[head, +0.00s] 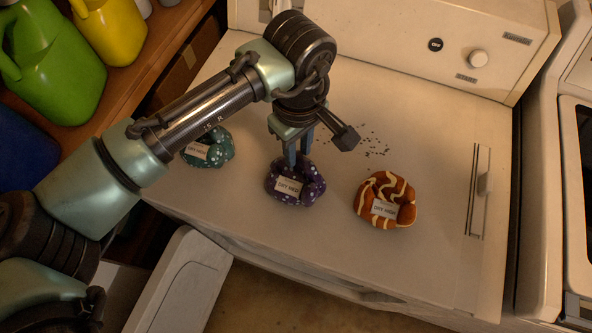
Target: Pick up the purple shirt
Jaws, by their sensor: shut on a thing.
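The purple shirt (309,193) is a rolled bundle with light spots and a white label, in the middle of the white machine top (420,130). My gripper (297,163) points down from above and is shut on the far side of the purple shirt. Its fingertips are partly hidden in the cloth. I cannot tell whether the shirt is resting on the top or slightly off it.
A teal spotted bundle (221,146) lies to the left, partly behind my arm. An orange bundle with cream stripes (400,187) lies to the right. Dark specks (374,139) are scattered behind. Green (62,62) and yellow (112,30) jugs stand on a wooden shelf at upper left.

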